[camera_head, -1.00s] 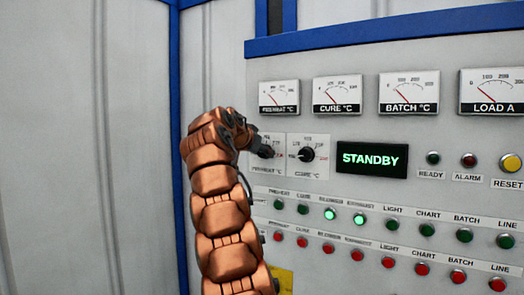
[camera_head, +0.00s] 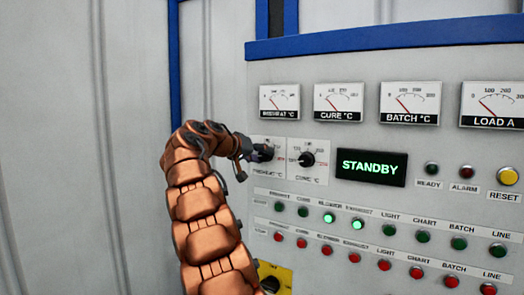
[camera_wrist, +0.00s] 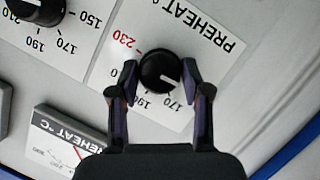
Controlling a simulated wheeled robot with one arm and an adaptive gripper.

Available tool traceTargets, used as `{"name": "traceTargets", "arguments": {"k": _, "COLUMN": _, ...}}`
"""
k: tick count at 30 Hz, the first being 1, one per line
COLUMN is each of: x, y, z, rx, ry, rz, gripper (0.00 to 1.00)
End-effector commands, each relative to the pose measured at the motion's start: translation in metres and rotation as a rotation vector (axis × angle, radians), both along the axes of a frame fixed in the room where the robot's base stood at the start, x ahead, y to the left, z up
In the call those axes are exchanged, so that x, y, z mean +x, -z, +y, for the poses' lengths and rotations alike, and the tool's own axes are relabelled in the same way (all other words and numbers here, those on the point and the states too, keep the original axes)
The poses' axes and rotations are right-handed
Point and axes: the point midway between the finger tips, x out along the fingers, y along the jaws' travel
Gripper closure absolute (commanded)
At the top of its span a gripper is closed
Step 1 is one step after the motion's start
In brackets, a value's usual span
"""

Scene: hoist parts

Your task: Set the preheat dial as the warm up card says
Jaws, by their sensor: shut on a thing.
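The preheat dial (camera_wrist: 160,72) is a round black knob with a white pointer line on a white plate marked PREHEAT. My gripper (camera_wrist: 160,78) is shut on it, one finger on each side. The pointer aims to the lower right in the wrist view, beside the 170 mark, towards the spot the right finger covers. The 170, 190 and red 230 marks show; others are hidden by the fingers. In the head view my gripper (camera_head: 258,153) reaches the dial from the left and partly covers it. No warm up card is seen in these views.
The cure dial (camera_head: 307,160) sits just right of the preheat dial. Gauges line the panel above, including the preheat gauge (camera_head: 279,102). A display (camera_head: 371,167) reads STANDBY. Rows of green and red buttons lie below. A yellow plate (camera_head: 275,279) shows at the bottom.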

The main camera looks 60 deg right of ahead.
Motion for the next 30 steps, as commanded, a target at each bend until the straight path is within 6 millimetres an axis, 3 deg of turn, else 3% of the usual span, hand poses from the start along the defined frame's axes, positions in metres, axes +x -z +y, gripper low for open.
{"name": "traceTargets", "arguments": {"k": 9, "x": 0.0004, "y": -0.0009, "z": 0.0000, "rx": -0.006, "ry": 0.000, "rz": 0.102, "gripper": 0.87}}
{"name": "traceTargets", "arguments": {"k": 24, "x": 0.0004, "y": 0.0001, "z": -0.0002, "rx": -0.006, "ry": 0.000, "rz": 0.118, "gripper": 0.87}}
{"name": "traceTargets", "arguments": {"k": 25, "x": 0.0004, "y": 0.0001, "z": -0.0002, "rx": -0.006, "ry": 0.000, "rz": 0.118, "gripper": 0.49}}
{"name": "traceTargets", "arguments": {"k": 30, "x": 0.0005, "y": 0.0002, "z": -0.0001, "rx": -0.006, "ry": 0.000, "rz": 0.117, "gripper": 0.32}}
